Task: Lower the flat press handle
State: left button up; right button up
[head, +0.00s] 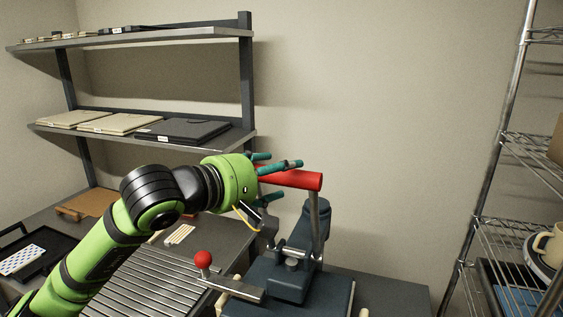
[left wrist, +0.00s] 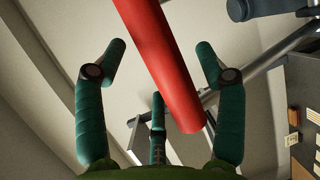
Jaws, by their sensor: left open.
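The press (head: 288,272) is a dark blue-grey machine on the bench at the lower middle of the head view. Its raised handle is a thick red bar (head: 300,179) on a grey metal arm (head: 315,222). My left gripper (head: 281,166) is open at the left part of the red bar, with teal fingers above and below it. In the left wrist view the red bar (left wrist: 162,62) runs diagonally between the spread fingers of the gripper (left wrist: 160,72). I cannot tell whether any finger touches the bar. My right gripper is out of view.
A red ball knob (head: 203,259) on a lever stands left of the press, near a slatted metal surface (head: 160,282). Wall shelves (head: 150,133) hold flat boards behind my left arm. A wire rack (head: 490,225) with a mug (head: 550,243) stands at the right.

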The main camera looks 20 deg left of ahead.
pick_arm(q)
jog(key=shift+x, duration=0.85)
